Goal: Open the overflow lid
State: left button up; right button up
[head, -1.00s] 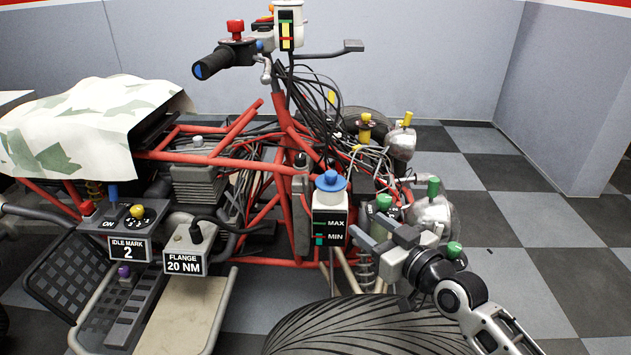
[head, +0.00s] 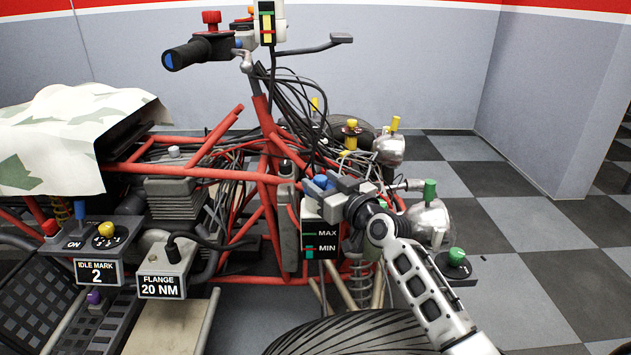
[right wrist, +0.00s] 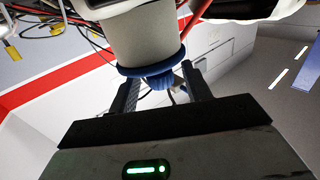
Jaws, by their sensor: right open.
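The overflow lid is a blue cap (head: 320,181) on top of the reservoir (head: 322,238) marked MAX and MIN, in the middle of the head view. My right gripper (head: 323,189) is at the lid and partly hides it. In the right wrist view the reservoir (right wrist: 145,38) appears upside down, with the blue lid (right wrist: 158,80) on its end. The lid's ribbed knob shows between the two open fingers of my right gripper (right wrist: 162,86). Whether either finger touches it, I cannot tell. My left gripper is not in view.
The red frame (head: 195,170) and black cables (head: 290,115) crowd the space behind the reservoir. A green-capped post (head: 430,190) and a green knob (head: 456,256) stand to the right of my arm. A large tyre (head: 360,335) lies below. The checkered floor is clear at right.

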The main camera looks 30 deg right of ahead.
aim_at(315, 177)
jog(key=shift+w+a, duration=0.15)
jog(key=shift+w, duration=0.65)
jog(key=shift+w+a, duration=0.1)
jog(key=shift+w, duration=0.65)
jog(key=shift+c, duration=0.3)
grip_shut()
